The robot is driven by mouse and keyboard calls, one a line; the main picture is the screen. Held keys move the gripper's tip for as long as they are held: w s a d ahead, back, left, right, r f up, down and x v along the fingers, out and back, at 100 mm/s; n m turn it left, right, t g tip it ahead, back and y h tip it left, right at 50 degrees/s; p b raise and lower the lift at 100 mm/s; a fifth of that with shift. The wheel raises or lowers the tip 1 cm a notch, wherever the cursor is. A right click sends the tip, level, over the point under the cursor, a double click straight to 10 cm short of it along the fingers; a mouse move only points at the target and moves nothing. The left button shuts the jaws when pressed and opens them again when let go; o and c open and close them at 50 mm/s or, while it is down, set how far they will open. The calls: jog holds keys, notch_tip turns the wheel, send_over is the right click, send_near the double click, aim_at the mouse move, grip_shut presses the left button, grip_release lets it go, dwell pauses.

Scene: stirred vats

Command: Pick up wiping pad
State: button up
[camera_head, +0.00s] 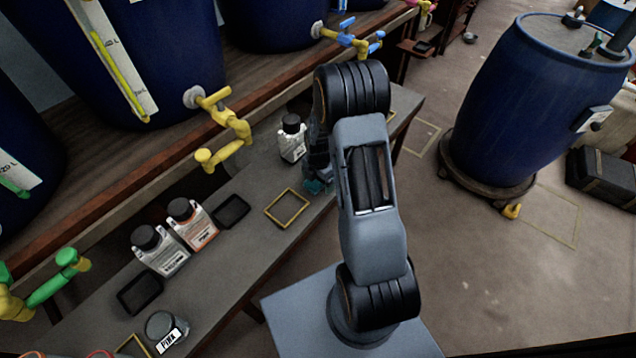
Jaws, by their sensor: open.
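My gripper (316,176) is at the bench, mostly hidden behind my own arm, so the gap between its fingers is hard to see. A small teal patch (314,187) shows right at its tip, low over the bench top. It may be the wiping pad, but it is too small and covered to be sure. I cannot tell whether the gripper touches it. No other wiping pad is clearly visible.
The narrow grey bench (262,240) holds a white bottle (292,140), an orange-labelled bottle (194,226), another bottle (160,254), black trays (232,211) and a jar (160,326). A yellow tap (232,128) overhangs it. A blue drum (535,100) stands right.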

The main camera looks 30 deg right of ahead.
jog(key=shift+c, duration=0.3)
jog(key=c, duration=0.9)
jog(key=shift+c, duration=0.2)
jog(key=shift+r, duration=0.1)
jog(key=shift+r, duration=0.45)
notch_tip(320, 180, up, 2)
jog(key=shift+r+p, duration=0.2)
jog(key=shift+p, duration=0.4)
jog(key=s+d+r+p, duration=0.1)
jog(key=s+r+p, duration=0.1)
jog(key=s+r, duration=0.2)
jog(key=s+d+r+p, duration=0.1)
jog(key=s+r+p, duration=0.1)
jog(key=s+r, duration=0.3)
jog(key=shift+s+r, duration=0.3)
jog(key=shift+s, duration=2.1)
